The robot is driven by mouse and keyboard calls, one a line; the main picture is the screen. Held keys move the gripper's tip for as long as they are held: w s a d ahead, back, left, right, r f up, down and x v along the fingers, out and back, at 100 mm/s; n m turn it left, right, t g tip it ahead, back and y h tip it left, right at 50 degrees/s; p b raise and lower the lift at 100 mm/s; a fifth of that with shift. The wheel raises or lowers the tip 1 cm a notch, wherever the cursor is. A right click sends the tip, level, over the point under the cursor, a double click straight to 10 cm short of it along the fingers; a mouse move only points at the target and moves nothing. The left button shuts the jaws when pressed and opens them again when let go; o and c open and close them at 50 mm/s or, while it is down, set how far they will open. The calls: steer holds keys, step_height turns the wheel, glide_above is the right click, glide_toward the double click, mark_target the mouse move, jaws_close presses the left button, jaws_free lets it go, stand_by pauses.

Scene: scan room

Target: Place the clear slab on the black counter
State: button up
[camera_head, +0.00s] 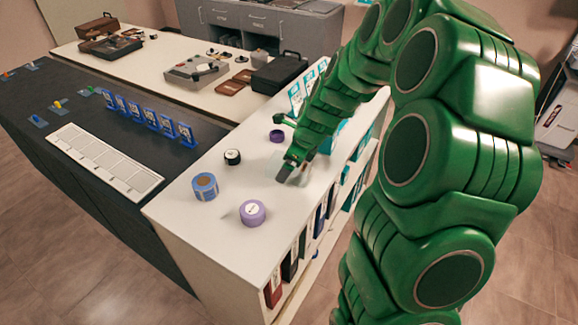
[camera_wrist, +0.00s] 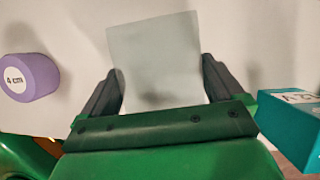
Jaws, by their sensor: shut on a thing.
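The clear slab (camera_wrist: 155,45) is a pale, see-through square plate. In the wrist view it stands out between the two dark fingers of my gripper (camera_wrist: 158,88), which is shut on it. Whether the slab touches the white top cannot be told. The black counter (camera_head: 75,115) lies to the left, beyond the white top.
The counter bears a white gridded panel (camera_head: 100,160) and a row of blue stands (camera_head: 150,115). Near my gripper on the white top (camera_head: 215,245) are a light purple roll (camera_head: 253,213), a blue roll (camera_head: 205,186) and a black roll (camera_head: 232,157). A teal box (camera_wrist: 290,125) is close at right.

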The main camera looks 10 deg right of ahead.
step_height(320, 180, up, 2)
steer(key=shift+w+r, duration=0.1)
steer(key=shift+r, duration=0.15)
steer(key=s+r, duration=0.4)
steer(key=r, duration=0.1)
steer(key=shift+s+r, duration=0.3)
steer(key=shift+s, duration=0.05)
steer(key=s+r, duration=0.4)
steer(key=s, duration=0.5)
steer(key=shift+s+r, duration=0.2)
steer(key=shift+a, duration=0.1)
